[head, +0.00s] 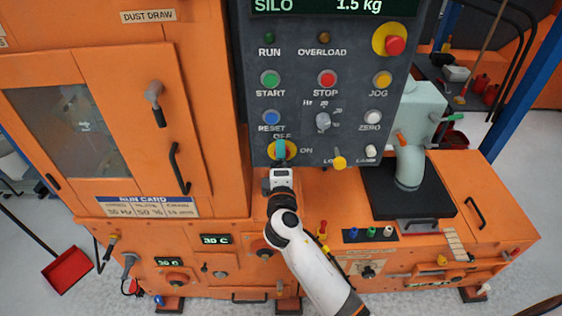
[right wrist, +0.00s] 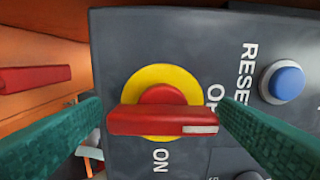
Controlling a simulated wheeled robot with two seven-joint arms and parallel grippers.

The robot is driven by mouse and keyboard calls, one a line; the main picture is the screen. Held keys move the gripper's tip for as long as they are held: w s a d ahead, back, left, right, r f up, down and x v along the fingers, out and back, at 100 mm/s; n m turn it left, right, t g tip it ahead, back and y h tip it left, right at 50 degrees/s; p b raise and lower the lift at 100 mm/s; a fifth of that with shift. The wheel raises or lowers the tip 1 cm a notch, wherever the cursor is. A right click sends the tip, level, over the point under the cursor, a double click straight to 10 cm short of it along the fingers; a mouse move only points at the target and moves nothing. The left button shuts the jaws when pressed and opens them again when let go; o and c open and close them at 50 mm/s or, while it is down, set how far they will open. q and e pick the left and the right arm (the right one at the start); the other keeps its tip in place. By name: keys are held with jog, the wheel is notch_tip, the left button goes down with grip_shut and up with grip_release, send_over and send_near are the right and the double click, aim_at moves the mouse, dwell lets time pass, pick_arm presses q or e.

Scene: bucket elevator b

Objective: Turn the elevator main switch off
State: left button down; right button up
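The main switch is a red handle (right wrist: 162,120) on a yellow disc (right wrist: 165,75) at the lower left of the grey control panel. In the head view its yellow disc (head: 292,151) is partly hidden by my right gripper (head: 280,151). In the right wrist view the handle's white-marked end points towards the partly covered OFF label; the ON label (right wrist: 160,160) lies to the side of the handle. My right gripper (right wrist: 161,104) is open, with one teal finger at each end of the handle; I cannot tell whether they touch it. My left gripper is out of view.
Close by are the blue RESET button (head: 271,118), the selector knob (head: 323,120) and a yellow knob (head: 339,160). A red and yellow emergency button (head: 396,45) is at the top right. A black platform (head: 378,196) and pale green pipe are to the right.

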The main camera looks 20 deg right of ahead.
jog(key=shift+o, duration=0.2)
jog(key=shift+s, duration=0.1)
jog(key=b+v, duration=0.3)
jog(key=v, duration=0.9)
jog(key=shift+b, duration=0.3)
jog(key=s+f+m+g+y, duration=0.1)
jog(key=s+f+g+y, duration=0.2)
jog(key=f, duration=1.4)
jog(key=s+f+m+g+y, duration=0.15)
jog(key=s+f+g, duration=0.3)
jog(key=f, duration=1.35)
jog(key=s+d+f+m+g, duration=0.3)
jog(key=s+f+g, duration=0.2)
jog(key=s+f, duration=0.8)
jog(key=s+d+f+m+g, duration=0.2)
jog(key=s+d+f+m, duration=0.1)
jog(key=s, duration=0.6)
jog(key=s+d+f+m+g, duration=0.2)
jog(key=s+d+f+m, duration=0.2)
jog(key=s, duration=0.6)
notch_tip(320, 180, down, 2)
jog(key=shift+s+f, duration=0.2)
jog(key=shift+f, duration=0.05)
